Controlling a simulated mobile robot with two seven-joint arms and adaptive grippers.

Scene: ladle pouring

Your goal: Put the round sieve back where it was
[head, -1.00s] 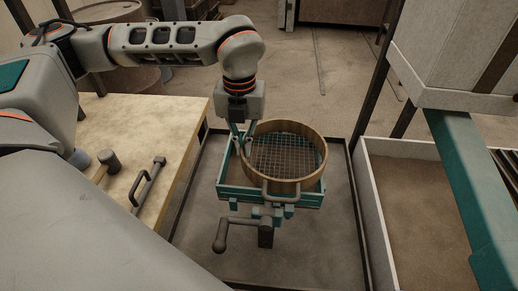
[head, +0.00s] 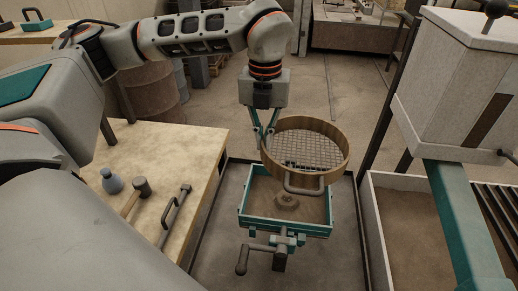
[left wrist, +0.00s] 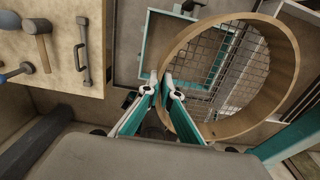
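The round sieve (head: 310,152) has a wooden ring, a wire mesh and a curved handle on its near side. It hangs in the air above the teal square frame (head: 290,229), tilted. My left gripper (head: 266,138) is closed on the left part of its wooden rim. In the left wrist view the fingertips (left wrist: 165,82) pinch the edge of the sieve (left wrist: 284,60). The teal frame shows below it, partly hidden by the sieve, with a round hub in its middle. My right gripper is in neither view.
A crank (head: 243,262) sticks out below the frame. A sand-filled box (head: 410,235) and a tall bin (head: 455,85) stand at right.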

